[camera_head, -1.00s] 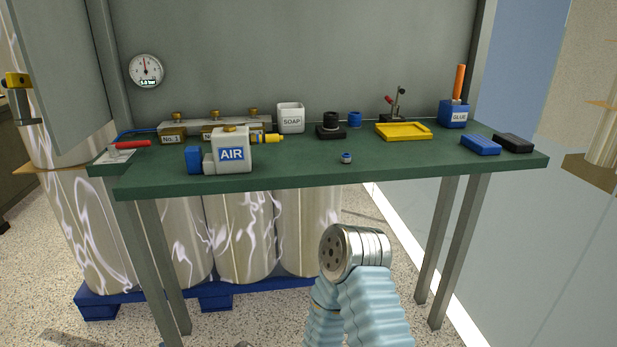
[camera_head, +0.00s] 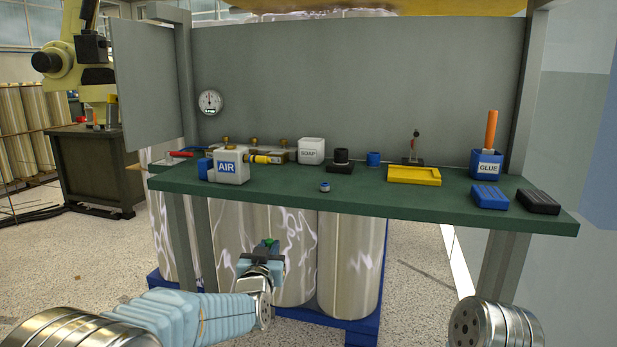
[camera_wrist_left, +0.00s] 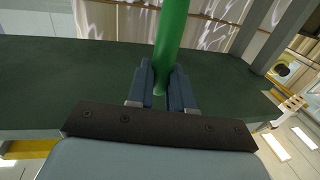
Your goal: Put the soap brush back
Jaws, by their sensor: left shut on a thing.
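My left gripper (camera_head: 262,262) is in front of the bench and below the level of its top. It is shut on the green handle of the soap brush (camera_head: 270,244). In the left wrist view the green handle (camera_wrist_left: 172,30) stands between the two fingers (camera_wrist_left: 164,88); its far end is out of the picture. The white soap pot (camera_head: 311,152), marked SOAP, stands toward the back of the bench, beyond the gripper and apart from it. No brush shows in the pot. My right gripper is out of view; only a link of my right arm shows.
The green bench top (camera_head: 370,200) also holds a white AIR bottle (camera_head: 229,167), a black fitting (camera_head: 341,161), a yellow tray (camera_head: 413,175), a blue glue pot (camera_head: 486,163) with an orange handle, and blue and black blocks at right. Wrapped rolls (camera_head: 350,270) stand beneath.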

